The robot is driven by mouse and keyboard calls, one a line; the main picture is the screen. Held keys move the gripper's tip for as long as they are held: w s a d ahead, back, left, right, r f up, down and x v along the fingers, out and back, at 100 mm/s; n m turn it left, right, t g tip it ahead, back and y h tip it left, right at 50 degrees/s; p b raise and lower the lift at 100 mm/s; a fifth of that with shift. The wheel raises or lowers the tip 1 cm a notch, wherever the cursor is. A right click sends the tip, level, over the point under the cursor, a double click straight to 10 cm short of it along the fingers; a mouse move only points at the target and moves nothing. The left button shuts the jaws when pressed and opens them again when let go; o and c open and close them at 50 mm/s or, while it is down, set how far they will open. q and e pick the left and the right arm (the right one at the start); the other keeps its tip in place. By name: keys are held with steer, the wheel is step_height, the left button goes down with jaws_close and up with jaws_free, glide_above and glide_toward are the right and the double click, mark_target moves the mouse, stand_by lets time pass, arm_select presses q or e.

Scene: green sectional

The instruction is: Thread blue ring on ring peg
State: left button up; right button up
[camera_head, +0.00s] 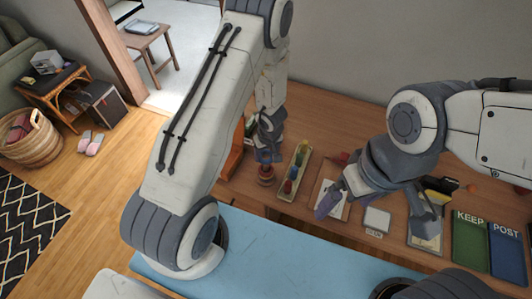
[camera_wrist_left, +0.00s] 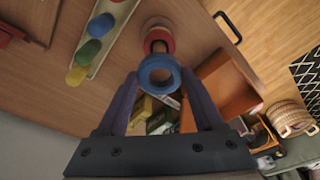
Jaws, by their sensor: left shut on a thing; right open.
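The blue ring (camera_wrist_left: 160,74) is between the fingertips of my left gripper (camera_wrist_left: 158,82), which is shut on it. In the head view my left gripper (camera_head: 267,150) points down, with the blue ring (camera_head: 265,156) small at its tips. The ring peg (camera_wrist_left: 157,46) stands just beyond the blue ring, with a red ring (camera_wrist_left: 159,36) around it. In the head view the red ring (camera_head: 265,172) shows just below the blue one. I cannot tell whether the blue ring touches the peg. My right gripper (camera_head: 378,222) is open and empty.
A tray of coloured pieces (camera_head: 293,172) stands right of the peg. An orange box (camera_wrist_left: 228,82) is close to the left gripper. Under the right gripper are papers and a white card (camera_head: 377,219). KEEP (camera_head: 469,242) and POST (camera_head: 507,252) trays are at the right.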

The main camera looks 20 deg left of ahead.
arm_select(q)
steer(key=shift+f+b, duration=2.6)
steer(key=shift+b, duration=0.05)
steer(key=shift+f+b, duration=0.65)
steer(key=shift+f, duration=0.15)
steer(key=o, duration=1.3)
steer(key=shift+r, duration=0.1)
steer(key=r+p, duration=0.2)
steer(key=r, duration=0.1)
steer(key=r+p, duration=0.3)
steer(key=r, duration=0.1)
steer(key=s+d+r+p, duration=0.1)
steer(key=r+p, duration=0.2)
steer(key=shift+s+r, duration=0.1)
steer(key=shift+r, duration=0.05)
